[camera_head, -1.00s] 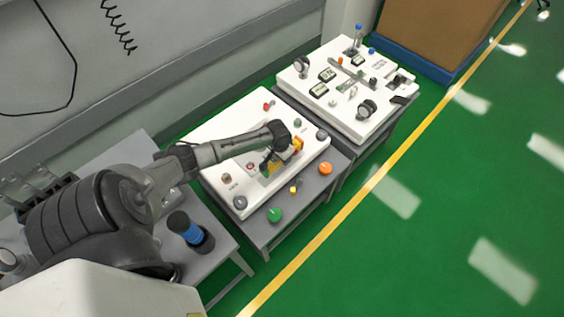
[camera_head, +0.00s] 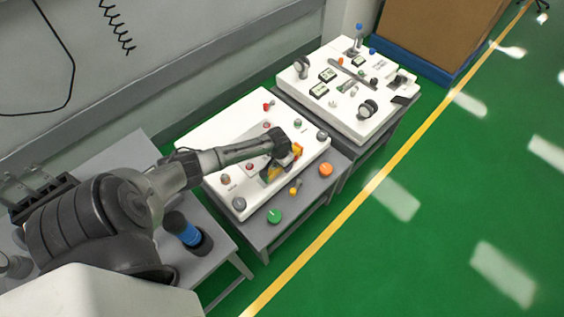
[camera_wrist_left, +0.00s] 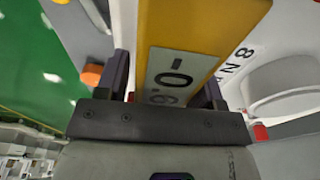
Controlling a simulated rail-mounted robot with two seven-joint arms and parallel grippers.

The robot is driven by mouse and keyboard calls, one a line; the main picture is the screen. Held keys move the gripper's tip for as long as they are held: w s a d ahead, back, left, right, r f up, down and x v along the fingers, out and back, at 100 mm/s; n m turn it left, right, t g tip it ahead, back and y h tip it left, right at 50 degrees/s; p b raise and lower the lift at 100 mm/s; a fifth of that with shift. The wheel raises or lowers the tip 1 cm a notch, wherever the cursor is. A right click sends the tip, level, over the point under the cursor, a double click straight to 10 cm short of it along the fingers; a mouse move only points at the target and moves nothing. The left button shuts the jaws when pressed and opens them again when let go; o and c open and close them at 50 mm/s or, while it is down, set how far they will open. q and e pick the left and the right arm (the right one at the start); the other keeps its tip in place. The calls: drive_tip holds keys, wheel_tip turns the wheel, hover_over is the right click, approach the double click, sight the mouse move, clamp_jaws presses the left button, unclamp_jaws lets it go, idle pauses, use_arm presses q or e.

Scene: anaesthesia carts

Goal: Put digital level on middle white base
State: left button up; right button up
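The yellow digital level (camera_wrist_left: 180,40) sits between the two fingers of my left gripper (camera_wrist_left: 165,85) in the left wrist view, with its grey display facing the camera. In the head view my left gripper (camera_head: 282,158) is over the front right part of the middle white base (camera_head: 228,130), and yellow parts of the level (camera_head: 272,174) show below it. The gripper hides much of the level, and I cannot tell whether the level touches the base. My right gripper is not in view.
Red and grey knobs stand on the middle base. A green button (camera_head: 274,215) and an orange button (camera_head: 325,169) are on the grey table edge. Another white base (camera_head: 318,110) with instruments stands behind right. A black and blue cylinder (camera_head: 188,231) is on the left table.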

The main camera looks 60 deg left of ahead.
use_arm(q)
drive_tip(key=shift+o, duration=0.6)
drive_tip(key=shift+r, duration=0.1)
drive_tip(key=r+p, duration=0.1)
drive_tip(key=r, duration=0.2)
drive_tip(key=r+p, duration=0.2)
drive_tip(key=r, duration=0.2)
drive_tip(key=s+r+p, duration=0.1)
drive_tip(key=r, duration=0.2)
drive_tip(key=shift+d+r, duration=0.1)
drive_tip(key=shift+r, duration=0.05)
drive_tip(key=shift+s+r+p, duration=0.2)
drive_tip(key=shift+r+p, duration=0.2)
drive_tip(key=shift+r, duration=0.5)
